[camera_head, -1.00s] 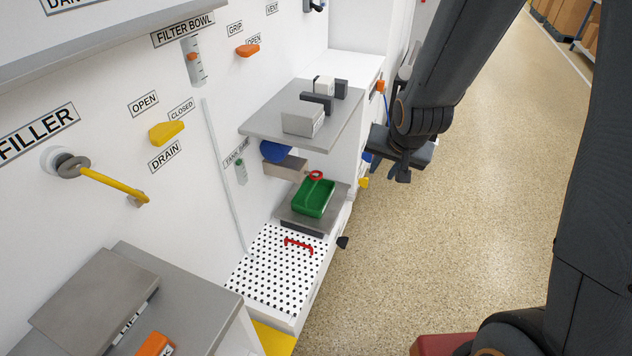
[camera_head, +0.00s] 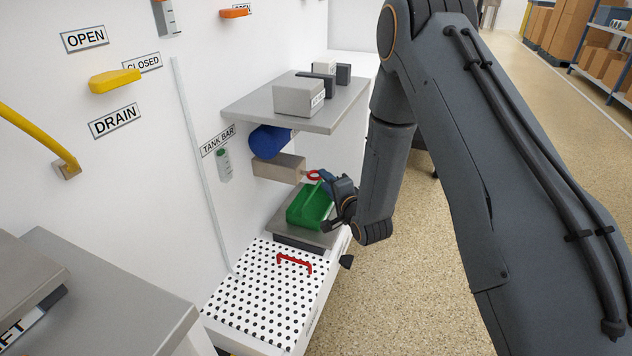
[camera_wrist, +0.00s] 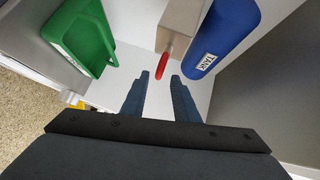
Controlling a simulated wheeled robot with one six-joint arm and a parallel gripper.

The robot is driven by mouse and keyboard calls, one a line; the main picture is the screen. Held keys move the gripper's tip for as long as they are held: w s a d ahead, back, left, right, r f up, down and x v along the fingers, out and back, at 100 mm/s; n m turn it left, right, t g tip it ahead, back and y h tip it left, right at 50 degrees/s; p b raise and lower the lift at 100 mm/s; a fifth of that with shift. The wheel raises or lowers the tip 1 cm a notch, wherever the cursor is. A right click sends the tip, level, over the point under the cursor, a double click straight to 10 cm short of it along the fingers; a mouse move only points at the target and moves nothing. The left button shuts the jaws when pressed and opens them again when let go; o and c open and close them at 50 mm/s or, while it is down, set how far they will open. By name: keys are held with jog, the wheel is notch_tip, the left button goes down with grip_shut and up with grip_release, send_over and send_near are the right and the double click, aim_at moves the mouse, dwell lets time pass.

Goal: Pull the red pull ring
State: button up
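The red pull ring (camera_head: 314,175) sticks out from the front of a beige block (camera_head: 279,167) under the grey shelf. In the wrist view the red ring (camera_wrist: 165,66) shows edge-on at the end of the beige block (camera_wrist: 179,27). My gripper (camera_wrist: 161,76) is open, its two dark blue fingers pointing at the ring. The ring appears between the lines of the fingertips in that view. I cannot tell whether its edge is within them. In the head view my gripper (camera_head: 327,180) is just right of the ring, partly hiding the green tray.
A blue tank (camera_head: 270,142) lies beside the block, and a green tray (camera_head: 309,207) stands below it. The grey shelf (camera_head: 340,117) overhangs them, carrying several boxes. A perforated white deck (camera_head: 250,297) with a red handle (camera_head: 294,262) is in front. Open floor lies right.

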aim_at(316, 172)
jog(key=b+x, duration=0.2)
jog(key=x, duration=0.6)
jog(key=shift+a+f, duration=0.1)
jog(key=shift+s, duration=0.1)
grip_shut()
